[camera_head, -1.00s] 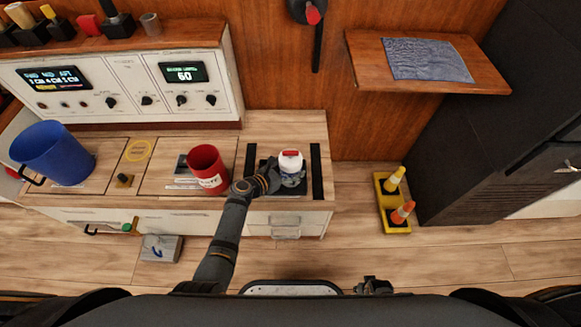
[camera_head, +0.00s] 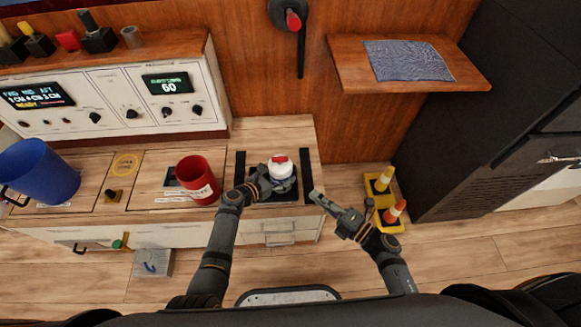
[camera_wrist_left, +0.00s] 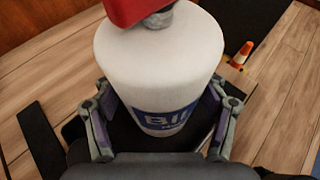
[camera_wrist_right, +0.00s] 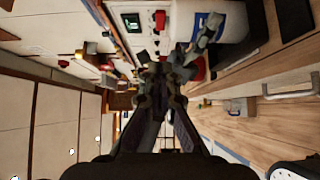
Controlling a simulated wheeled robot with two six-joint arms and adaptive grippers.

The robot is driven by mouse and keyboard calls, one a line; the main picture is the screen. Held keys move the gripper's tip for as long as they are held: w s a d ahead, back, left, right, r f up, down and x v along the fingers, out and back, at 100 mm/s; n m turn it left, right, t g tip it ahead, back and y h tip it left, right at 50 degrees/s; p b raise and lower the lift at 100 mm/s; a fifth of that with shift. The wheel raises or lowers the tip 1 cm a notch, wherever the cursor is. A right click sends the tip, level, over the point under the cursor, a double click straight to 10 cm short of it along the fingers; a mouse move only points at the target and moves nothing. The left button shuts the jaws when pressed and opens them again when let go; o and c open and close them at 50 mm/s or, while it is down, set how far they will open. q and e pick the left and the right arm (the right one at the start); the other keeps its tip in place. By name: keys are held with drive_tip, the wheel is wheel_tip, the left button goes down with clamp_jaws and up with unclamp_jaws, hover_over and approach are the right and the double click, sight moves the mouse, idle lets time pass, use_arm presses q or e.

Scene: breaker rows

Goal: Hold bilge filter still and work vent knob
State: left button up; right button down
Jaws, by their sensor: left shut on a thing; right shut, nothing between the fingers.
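The bilge filter (camera_head: 284,172) is a white canister with a blue label. It stands upright on a dark square base between two black strips on the counter. The red vent knob (camera_head: 281,159) sits on its top; its lower part also shows in the left wrist view (camera_wrist_left: 135,10). My left gripper (camera_head: 268,181) is shut on the filter's body, with a finger on each side in the left wrist view (camera_wrist_left: 160,105). My right gripper (camera_head: 316,196) is shut and empty, to the right of the filter and apart from it.
A red cup (camera_head: 197,180) and a blue bucket (camera_head: 38,172) stand left of the filter. A wooden shelf (camera_head: 350,78) with a blue cloth is at the upper right. A yellow tray (camera_head: 388,226) with orange and yellow cones is on the floor at right.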

sight(287, 160)
drive_tip(key=x, duration=0.8)
drive_tip(key=w+d+x, duration=0.1)
drive_tip(key=x, duration=0.3)
drive_tip(key=shift+w, duration=0.65)
drive_tip(key=shift+w+d, duration=0.5)
drive_tip(key=shift+n, duration=0.3)
drive_tip(key=shift+w+d, duration=0.15)
drive_tip(key=shift+w, duration=2.15)
